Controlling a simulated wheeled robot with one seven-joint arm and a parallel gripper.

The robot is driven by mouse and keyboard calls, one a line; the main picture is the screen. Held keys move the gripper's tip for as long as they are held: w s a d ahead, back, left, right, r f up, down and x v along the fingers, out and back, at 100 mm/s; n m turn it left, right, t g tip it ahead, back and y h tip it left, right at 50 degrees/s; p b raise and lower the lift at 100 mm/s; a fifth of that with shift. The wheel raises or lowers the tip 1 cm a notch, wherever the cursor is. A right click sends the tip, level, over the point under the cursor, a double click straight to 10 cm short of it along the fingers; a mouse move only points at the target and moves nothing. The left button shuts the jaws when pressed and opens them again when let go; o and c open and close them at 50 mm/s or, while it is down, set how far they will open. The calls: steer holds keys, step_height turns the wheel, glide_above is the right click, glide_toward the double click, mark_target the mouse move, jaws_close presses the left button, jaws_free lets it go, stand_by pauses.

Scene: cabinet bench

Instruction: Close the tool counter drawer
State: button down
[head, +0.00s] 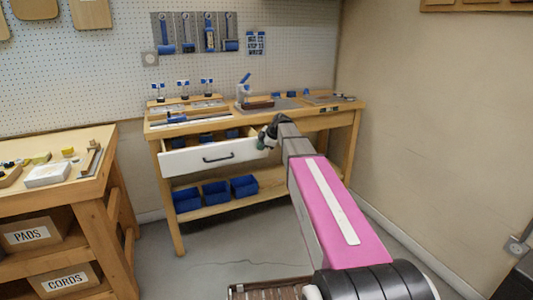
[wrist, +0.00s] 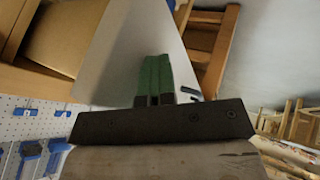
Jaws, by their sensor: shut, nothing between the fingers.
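The tool counter drawer (head: 190,161) is pulled out under the wooden workbench top, with a white front and a dark bar handle (head: 219,158). My gripper (head: 264,142) is at the right end of the drawer front. In the wrist view my gripper's green fingers (wrist: 155,77) are shut together with nothing between them. They lie over the white drawer front (wrist: 125,55), with part of the dark handle (wrist: 190,93) beyond them. Whether the fingertips touch the front I cannot tell. My arm hides part of the bench to the right of the drawer.
Blue bins (head: 215,193) stand on the bench's lower shelf (head: 216,206). Tools and small holders sit on the bench top (head: 340,105). Another wooden bench (head: 103,165) with boxes stands at left. A wall (head: 440,120) closes the right side. Grey floor is free between the benches.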

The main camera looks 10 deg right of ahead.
steer(key=w+a, duration=0.1)
steer(key=w, duration=0.3)
steer(key=w+a, duration=0.1)
steer(key=w, duration=0.3)
steer(key=w+a, duration=0.1)
steer(key=w, duration=0.4)
steer(key=shift+a, duration=0.35)
steer(key=shift+s, duration=0.2)
